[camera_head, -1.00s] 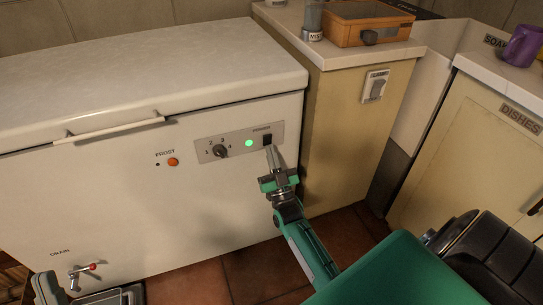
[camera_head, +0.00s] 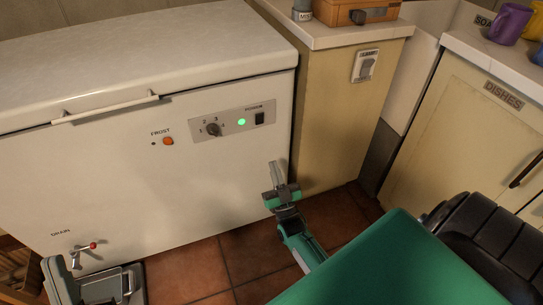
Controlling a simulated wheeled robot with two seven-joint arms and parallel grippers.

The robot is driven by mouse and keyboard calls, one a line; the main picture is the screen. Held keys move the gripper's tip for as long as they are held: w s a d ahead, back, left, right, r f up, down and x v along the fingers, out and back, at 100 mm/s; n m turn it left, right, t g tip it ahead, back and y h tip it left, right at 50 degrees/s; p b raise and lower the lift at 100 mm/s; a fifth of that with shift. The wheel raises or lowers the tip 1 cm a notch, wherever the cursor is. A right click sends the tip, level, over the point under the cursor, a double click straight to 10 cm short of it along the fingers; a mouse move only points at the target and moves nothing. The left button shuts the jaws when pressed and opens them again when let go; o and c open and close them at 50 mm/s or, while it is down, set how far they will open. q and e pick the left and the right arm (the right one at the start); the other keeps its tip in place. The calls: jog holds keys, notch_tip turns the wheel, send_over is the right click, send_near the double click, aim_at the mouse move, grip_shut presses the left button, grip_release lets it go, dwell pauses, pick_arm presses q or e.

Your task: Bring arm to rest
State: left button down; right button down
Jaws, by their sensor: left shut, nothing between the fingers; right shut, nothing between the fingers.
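My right gripper (camera_head: 277,175) is at the middle of the view, at the end of my green arm that comes in from the lower right. Its pale fingers are shut with nothing held, and point up. It is below and apart from the black power switch (camera_head: 259,118) on the white chest freezer (camera_head: 200,185). A green light (camera_head: 241,122) glows beside the switch.
A beige cabinet (camera_head: 340,120) with a labelled switch (camera_head: 366,66) stands right of the freezer. The dishes cabinet (camera_head: 470,130) is at the right. Tiled floor (camera_head: 240,255) shows between freezer and arm.

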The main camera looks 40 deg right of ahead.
jog(key=shift+s+a+f, duration=0.1)
jog(key=shift+s+f, duration=0.35)
jog(key=shift+f, duration=0.05)
